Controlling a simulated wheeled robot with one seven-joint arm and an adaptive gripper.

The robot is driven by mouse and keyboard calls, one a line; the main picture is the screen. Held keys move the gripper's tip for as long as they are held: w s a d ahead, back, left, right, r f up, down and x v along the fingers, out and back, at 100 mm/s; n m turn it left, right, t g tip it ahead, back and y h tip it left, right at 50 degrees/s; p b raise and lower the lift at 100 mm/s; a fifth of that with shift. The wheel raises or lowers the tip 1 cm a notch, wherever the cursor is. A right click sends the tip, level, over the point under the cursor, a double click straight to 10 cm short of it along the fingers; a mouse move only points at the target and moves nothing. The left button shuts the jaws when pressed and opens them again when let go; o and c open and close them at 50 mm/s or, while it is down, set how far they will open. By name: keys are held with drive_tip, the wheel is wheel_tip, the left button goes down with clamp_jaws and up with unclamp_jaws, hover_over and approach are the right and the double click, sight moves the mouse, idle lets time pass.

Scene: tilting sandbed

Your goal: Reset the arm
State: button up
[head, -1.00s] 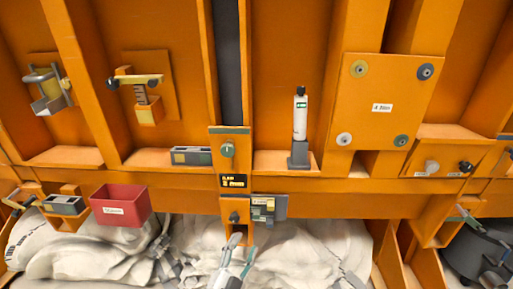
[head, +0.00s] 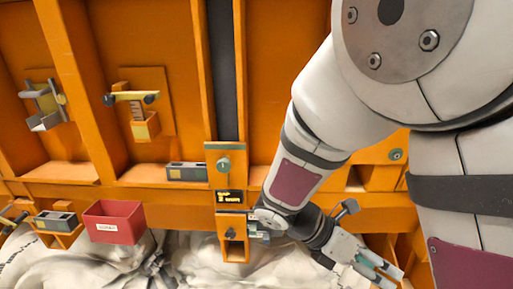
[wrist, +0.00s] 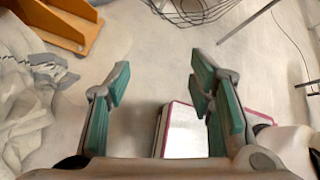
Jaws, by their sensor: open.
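My gripper (head: 378,267) is at the lower right of the head view, at the end of my white arm. It points down and to the right, in front of the orange structure. In the wrist view my gripper (wrist: 160,95) shows two fingers with teal pads spread wide apart, with nothing between them. My arm covers the right half of the head view and hides most of the panel behind it.
A red bin (head: 113,222) hangs on the orange frame (head: 170,195) at left. A grey box (head: 187,171) sits on the ledge. White crumpled sacks (head: 75,262) lie below. In the wrist view, an orange bracket (wrist: 62,25) and pale floor (wrist: 150,50) show.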

drive_tip(key=s+a+r+m+t+y, duration=0.15)
drive_tip(key=s+r+m+y, duration=0.3)
drive_tip(key=s+m, duration=0.65)
drive_tip(key=s+a+r+m+t+y, duration=0.1)
drive_tip(key=s+a+r+m+y, duration=0.15)
drive_tip(key=s+m+y, duration=0.65)
wheel_tip(320, 180, up, 21)
drive_tip(key=s+m+t+h+p, duration=0.2)
drive_tip(key=t+p, duration=0.1)
drive_tip(key=p, duration=1.5)
drive_tip(key=shift+s+d+f+p, duration=0.2)
drive_tip(key=shift+s+d+p, duration=0.05)
drive_tip(key=shift+s+p, duration=0.05)
